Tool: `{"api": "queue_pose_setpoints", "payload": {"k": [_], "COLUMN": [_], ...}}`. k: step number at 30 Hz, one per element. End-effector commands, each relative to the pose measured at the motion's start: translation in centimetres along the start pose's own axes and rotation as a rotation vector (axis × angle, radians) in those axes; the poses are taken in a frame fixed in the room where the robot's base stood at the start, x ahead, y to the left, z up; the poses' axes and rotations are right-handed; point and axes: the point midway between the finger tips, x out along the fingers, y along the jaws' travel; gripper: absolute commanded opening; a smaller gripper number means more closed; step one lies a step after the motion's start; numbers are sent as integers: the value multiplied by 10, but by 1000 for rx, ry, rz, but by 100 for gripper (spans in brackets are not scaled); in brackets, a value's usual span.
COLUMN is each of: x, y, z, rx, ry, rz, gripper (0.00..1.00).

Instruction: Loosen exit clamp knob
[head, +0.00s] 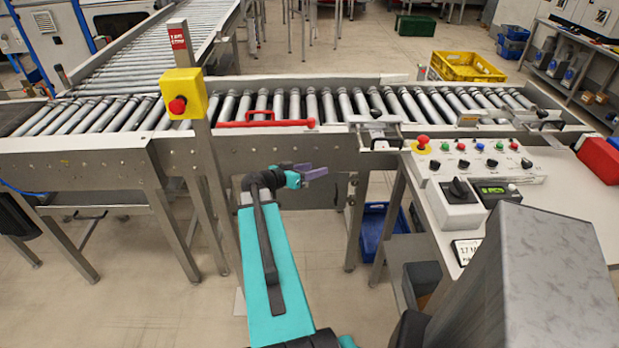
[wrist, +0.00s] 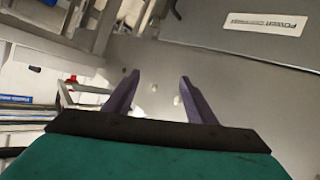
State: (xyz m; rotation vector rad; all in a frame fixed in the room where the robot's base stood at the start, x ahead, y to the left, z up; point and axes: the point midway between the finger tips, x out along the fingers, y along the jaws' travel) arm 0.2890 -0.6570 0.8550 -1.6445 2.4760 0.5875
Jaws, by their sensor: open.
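My gripper (head: 316,172) is open and empty, low in front of the conveyor's front side rail. Its two purple fingers also show in the wrist view (wrist: 159,80), with nothing between them. A small black knob (head: 376,114) sits on a metal bracket on the conveyor's near rail, up and to the right of my gripper. A second dark knob (head: 543,114) sits on a similar bracket near the right end of the rail. I cannot tell which one is the exit clamp knob. Neither touches my gripper, and I make out neither in the wrist view.
A roller conveyor (head: 240,143) runs across, with a red bar (head: 265,123) along its near edge. A yellow stop box (head: 184,93) stands on a post at left. A control panel (head: 480,163) is at right. A yellow crate (head: 466,68) stands behind the conveyor.

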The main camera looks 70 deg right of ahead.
Motion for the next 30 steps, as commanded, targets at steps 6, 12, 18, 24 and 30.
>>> {"api": "queue_pose_setpoints", "payload": {"k": [6,12,18,24,30], "x": [-9,-11,-11,-14,-36], "y": [-10,-12,-12,-15,-32], "z": [18,23,23,27,61], "rx": [-34,-45,-45,-54,-129], "ry": [-27,-36,-36,-43,-98], "rz": [-18,-22,-22,-27,-65], "gripper": [51,51,51,51,51]}}
